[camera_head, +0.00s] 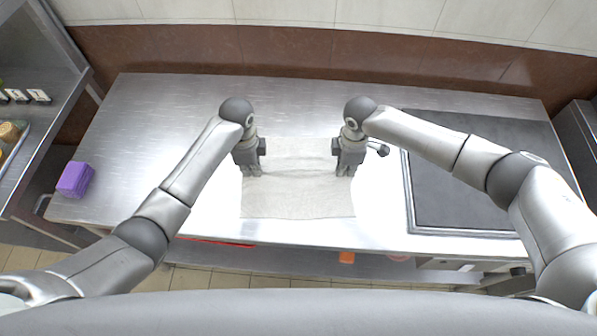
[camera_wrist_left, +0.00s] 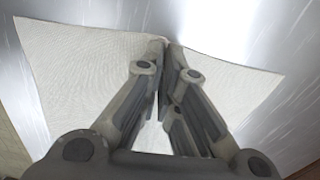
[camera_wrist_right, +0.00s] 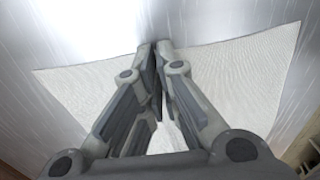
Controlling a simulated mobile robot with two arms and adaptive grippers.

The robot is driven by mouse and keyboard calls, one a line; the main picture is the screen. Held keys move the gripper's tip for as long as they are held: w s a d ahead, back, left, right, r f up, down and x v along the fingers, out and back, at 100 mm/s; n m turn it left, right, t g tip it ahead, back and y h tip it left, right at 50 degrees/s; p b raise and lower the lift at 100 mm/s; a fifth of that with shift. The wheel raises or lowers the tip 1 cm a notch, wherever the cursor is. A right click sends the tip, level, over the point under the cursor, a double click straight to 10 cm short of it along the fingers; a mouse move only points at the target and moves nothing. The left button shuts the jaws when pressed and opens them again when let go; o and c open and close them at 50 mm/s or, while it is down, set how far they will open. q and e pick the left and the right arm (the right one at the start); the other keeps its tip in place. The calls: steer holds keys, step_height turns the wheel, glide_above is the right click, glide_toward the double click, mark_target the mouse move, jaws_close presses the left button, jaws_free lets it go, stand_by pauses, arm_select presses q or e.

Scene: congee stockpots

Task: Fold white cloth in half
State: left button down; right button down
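The white cloth (camera_head: 297,197) lies on the steel table, with faint wrinkles across its middle between my grippers. My left gripper (camera_head: 249,171) is at the cloth's left side, and my right gripper (camera_head: 346,171) is at its right side. In the left wrist view, the closed fingers (camera_wrist_left: 166,42) pinch the edge of the cloth (camera_wrist_left: 75,70), which bends at the fingertips. In the right wrist view, the closed fingers (camera_wrist_right: 154,45) likewise meet the edge of the cloth (camera_wrist_right: 235,85). Parts of the cloth are hidden behind the fingers.
A dark framed panel (camera_head: 470,190) takes up the right of the steel table (camera_head: 160,120). A small dark-ended object (camera_head: 382,149) is beside my right gripper. A purple block (camera_head: 75,179) sits at the table's left end. The table's back left is clear.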

arm_select(q)
steer(key=shift+r, duration=0.1)
arm_select(e)
steer(key=shift+r, duration=0.1)
stand_by(0.5)
